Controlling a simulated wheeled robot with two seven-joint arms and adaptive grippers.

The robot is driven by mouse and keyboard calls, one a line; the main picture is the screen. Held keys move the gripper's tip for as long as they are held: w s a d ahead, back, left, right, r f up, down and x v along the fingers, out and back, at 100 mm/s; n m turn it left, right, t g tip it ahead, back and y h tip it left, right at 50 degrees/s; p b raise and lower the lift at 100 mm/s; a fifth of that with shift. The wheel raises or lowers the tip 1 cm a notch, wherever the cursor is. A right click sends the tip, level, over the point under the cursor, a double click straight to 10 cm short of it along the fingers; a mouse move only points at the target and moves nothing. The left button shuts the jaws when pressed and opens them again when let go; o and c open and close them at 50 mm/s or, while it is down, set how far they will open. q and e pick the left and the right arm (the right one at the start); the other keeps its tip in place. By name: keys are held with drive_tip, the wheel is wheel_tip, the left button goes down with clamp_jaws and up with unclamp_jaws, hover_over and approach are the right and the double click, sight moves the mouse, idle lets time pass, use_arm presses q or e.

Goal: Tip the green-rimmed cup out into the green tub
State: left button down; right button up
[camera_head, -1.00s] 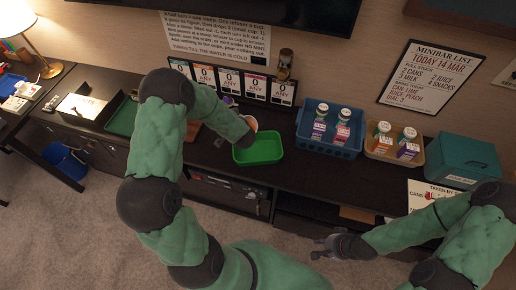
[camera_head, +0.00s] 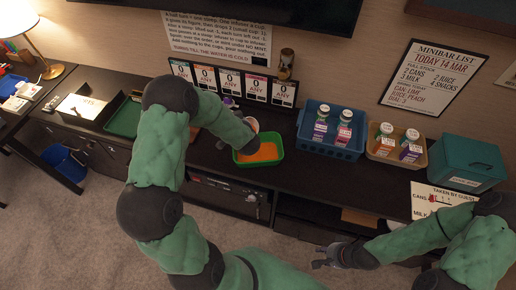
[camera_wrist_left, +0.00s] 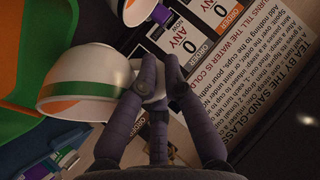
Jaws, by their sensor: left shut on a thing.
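The green tub (camera_head: 262,162) stands on the dark counter with an orange layer across its inside. The cup (camera_head: 253,125) shows only in part above the tub's back left side, beside my left forearm. In the left wrist view the white cup (camera_wrist_left: 72,72), with orange and green bands, is tilted with its mouth toward the tub (camera_wrist_left: 45,20). My left gripper (camera_wrist_left: 158,82) is shut on the cup's handle; my arm mostly hides this gripper in the head view. My right gripper (camera_head: 324,258) looks open and empty, low in front of the counter.
A blue crate (camera_head: 330,150) and a tan tray (camera_head: 396,158) with bottles stand right of the tub. A teal box (camera_head: 467,165) stands farther right. Order cards (camera_head: 230,82) and a sand-glass (camera_head: 286,64) line the back. Counter between tub and crate is clear.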

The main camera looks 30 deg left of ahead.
use_arm(q)
drive_tip(key=shift+d+r+y+b, duration=0.3)
drive_tip(key=shift+y+b, duration=0.2)
drive_tip(key=shift+b, duration=0.4)
drive_tip(key=shift+s+d+f+m+t+y+b, duration=0.15)
drive_tip(key=shift+d+t+y+b, duration=0.15)
drive_tip(key=shift+b, duration=0.75)
drive_tip(key=shift+s+d+m+t+y+b, duration=0.15)
drive_tip(key=shift+t+y+b, duration=0.2)
drive_tip(key=shift+b, duration=0.7)
drive_tip(key=shift+d, duration=0.1)
drive_tip(key=shift+s+d+r+t+y+b, duration=0.2)
drive_tip(key=shift+d+r+t+y+b, duration=0.35)
drive_tip(key=shift+b, duration=1.05)
